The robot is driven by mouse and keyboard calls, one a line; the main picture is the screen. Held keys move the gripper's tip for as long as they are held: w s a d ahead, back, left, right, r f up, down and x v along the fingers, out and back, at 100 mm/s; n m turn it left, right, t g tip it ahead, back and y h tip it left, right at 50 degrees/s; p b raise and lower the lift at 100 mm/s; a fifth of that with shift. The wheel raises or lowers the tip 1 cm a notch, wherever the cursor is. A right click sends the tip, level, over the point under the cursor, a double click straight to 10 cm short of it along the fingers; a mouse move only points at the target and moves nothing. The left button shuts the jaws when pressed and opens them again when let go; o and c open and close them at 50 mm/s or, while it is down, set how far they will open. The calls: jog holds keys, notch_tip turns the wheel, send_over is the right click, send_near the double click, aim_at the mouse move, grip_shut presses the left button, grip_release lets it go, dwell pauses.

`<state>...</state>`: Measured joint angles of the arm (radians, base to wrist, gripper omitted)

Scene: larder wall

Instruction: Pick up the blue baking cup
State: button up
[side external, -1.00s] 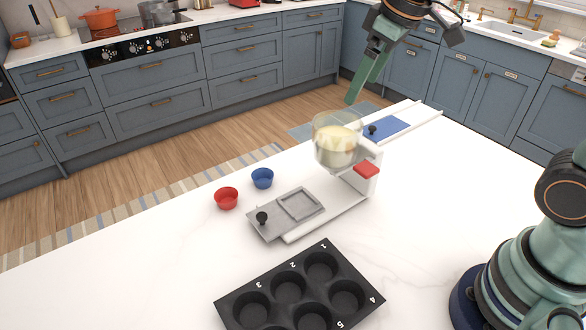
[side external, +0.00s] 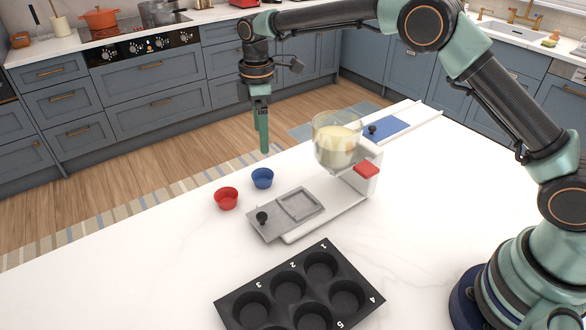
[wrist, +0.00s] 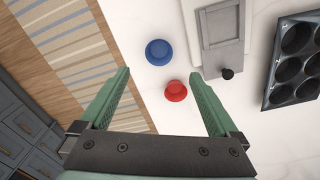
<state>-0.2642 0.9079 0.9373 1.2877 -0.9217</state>
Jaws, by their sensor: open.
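The blue baking cup (side external: 262,178) stands upright on the white counter, just right of and behind the red baking cup (side external: 226,198). In the wrist view the blue cup (wrist: 159,52) lies ahead of my fingertips, and the red cup (wrist: 176,91) is near the right fingertip. My gripper (side external: 264,150) points down above the blue cup in the side view, apart from it. In the wrist view my gripper (wrist: 160,75) is open and empty, its two green fingers spread wide.
A grey sliding plate with a black knob (side external: 285,214) lies right of the cups. Beyond it stands a dispenser with a clear bowl of batter (side external: 338,140). A dark muffin tin (side external: 300,290) sits at the front. The counter left of the cups is clear.

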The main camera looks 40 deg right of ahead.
aim_at(263, 173)
jog(key=f, duration=1.3)
jog(key=shift+w+a, duration=0.15)
jog(key=shift+w, duration=0.05)
jog(key=shift+r, duration=0.1)
jog(key=c, duration=1.3)
